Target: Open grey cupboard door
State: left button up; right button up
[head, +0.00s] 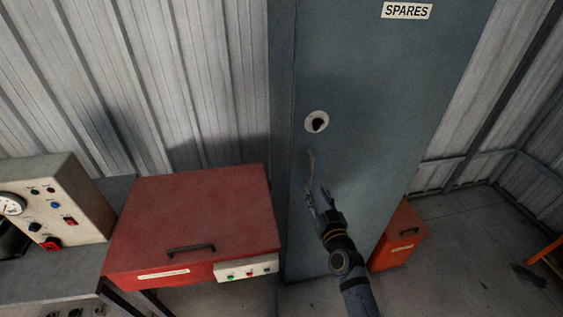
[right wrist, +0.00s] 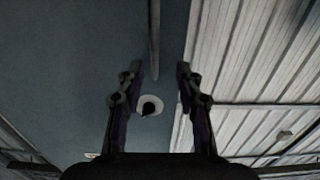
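The grey cupboard (head: 380,100) stands tall with a "SPARES" label near its top, and its door looks shut. A slim upright handle (head: 310,168) is on the door's left side, below a round pale plate with a dark knob or lock (head: 317,122). My right gripper (head: 319,196) is at the handle's lower part, fingers towards the door. In the right wrist view the fingers (right wrist: 158,72) are apart, with the handle bar (right wrist: 154,40) lying between them in the picture; I cannot tell whether they touch it. The round plate shows there too (right wrist: 150,105). My left gripper is out of view.
A red lidded box (head: 195,220) on a stand is close to the left of the cupboard. A control panel with a gauge (head: 60,205) is on the far left. A red-orange bin (head: 400,237) stands at the cupboard's right foot. Floor (head: 460,260) at the right is mostly free.

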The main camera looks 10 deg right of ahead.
aim_at(311, 173)
jog(key=w, duration=0.9)
jog(key=shift+w+d+r, duration=0.2)
jog(key=shift+w, duration=0.15)
jog(key=shift+w+d+r, duration=0.1)
jog(key=shift+w+d, duration=0.05)
jog(key=shift+w, duration=0.05)
grip_shut()
